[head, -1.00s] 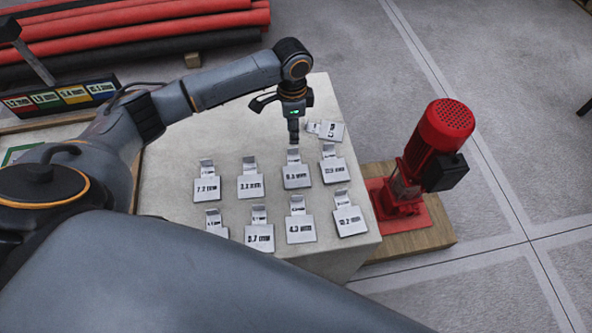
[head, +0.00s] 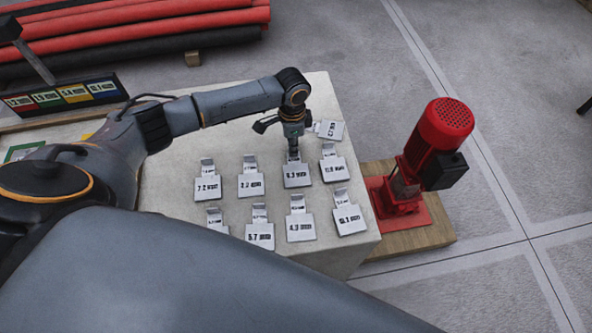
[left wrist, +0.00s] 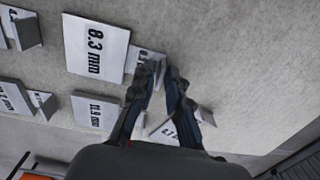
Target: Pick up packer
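Several flat grey packers with upright tabs and printed sizes lie on a pale table (head: 190,150). My left gripper (head: 293,156) points down at the tab of the packer marked 8.3 mm (head: 297,178). In the left wrist view this packer (left wrist: 95,47) lies left of the fingers. Its tab (left wrist: 146,62) is close to the left finger and partly hidden by it; I cannot tell if they touch. My left gripper (left wrist: 163,68) shows a narrow gap between its fingertips, with nothing seen held. My right gripper is not in view.
A differently turned packer (head: 330,129) lies behind the gripper. Other packers, such as the 11.9 mm one (left wrist: 95,112), are close by. A red pump (head: 437,140) stands right of the table. Red and black pipes (head: 140,30) lie behind.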

